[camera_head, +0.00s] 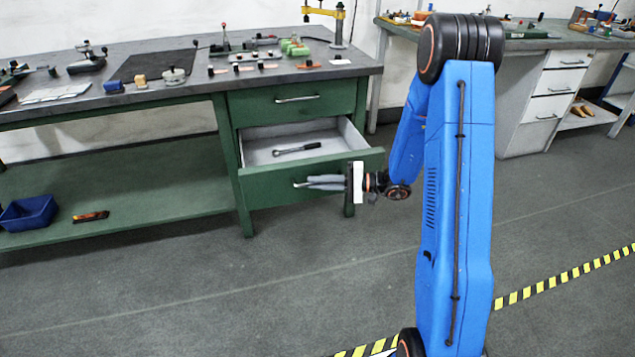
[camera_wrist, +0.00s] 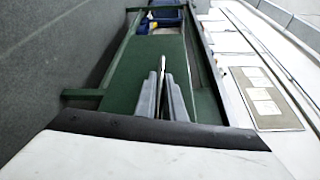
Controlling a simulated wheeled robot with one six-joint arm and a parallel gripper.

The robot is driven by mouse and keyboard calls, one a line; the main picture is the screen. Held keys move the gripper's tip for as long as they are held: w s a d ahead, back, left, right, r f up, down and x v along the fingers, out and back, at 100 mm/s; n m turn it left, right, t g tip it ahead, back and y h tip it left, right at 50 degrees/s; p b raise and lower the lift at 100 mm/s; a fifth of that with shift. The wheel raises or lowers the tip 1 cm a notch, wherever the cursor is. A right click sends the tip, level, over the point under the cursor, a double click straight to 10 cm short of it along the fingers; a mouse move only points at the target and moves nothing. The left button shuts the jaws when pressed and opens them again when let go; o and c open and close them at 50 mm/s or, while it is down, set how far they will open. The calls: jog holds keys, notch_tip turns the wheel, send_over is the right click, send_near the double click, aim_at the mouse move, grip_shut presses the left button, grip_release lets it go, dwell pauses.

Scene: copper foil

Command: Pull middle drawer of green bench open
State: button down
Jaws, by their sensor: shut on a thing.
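The green bench (camera_head: 222,108) has a closed top drawer (camera_head: 258,104). The drawer below it (camera_head: 345,168) stands well open, so its grey inside shows. A wrench with a dark grip (camera_head: 297,149) lies in it. My gripper (camera_head: 303,184) is at this drawer's front from the right, shut on the metal handle (camera_head: 298,185), which is mostly hidden by the fingers. In the wrist view my gripper's grey fingers (camera_wrist: 164,95) are close together with a thin bright bar between their tips.
Tools and small parts cover the bench top (camera_head: 195,80). A blue bin (camera_head: 28,212) sits on the low green shelf (camera_head: 150,208) at left. A second bench with white drawers (camera_head: 556,90) stands back right. The grey floor in front is clear.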

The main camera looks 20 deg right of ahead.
jog(key=c, duration=1.8)
grip_release()
jog(key=shift+c, duration=0.2)
jog(key=shift+d, duration=0.15)
jog(key=v, duration=1.7)
jog(key=shift+d, duration=0.1)
jog(key=s+a+r+n+g+h, duration=0.2)
jog(key=s+a+r+g+h, duration=0.15)
jog(key=s+a, duration=0.35)
jog(key=s+a+r+n+g+h, duration=0.35)
jog(key=s+a+r, duration=0.2)
jog(key=s, duration=0.35)
jog(key=s+d+r+t+h, duration=0.1)
jog(key=s+r+t+h, duration=0.1)
jog(key=s, duration=0.5)
jog(key=s+d+r+n+t+h, duration=0.1)
jog(key=s+d+r+t+h, duration=0.1)
jog(key=s+h, duration=0.4)
jog(key=shift+s+r+t+h, duration=0.4)
jog(key=shift+s+r+t, duration=0.3)
jog(key=shift+s+r, duration=0.5)
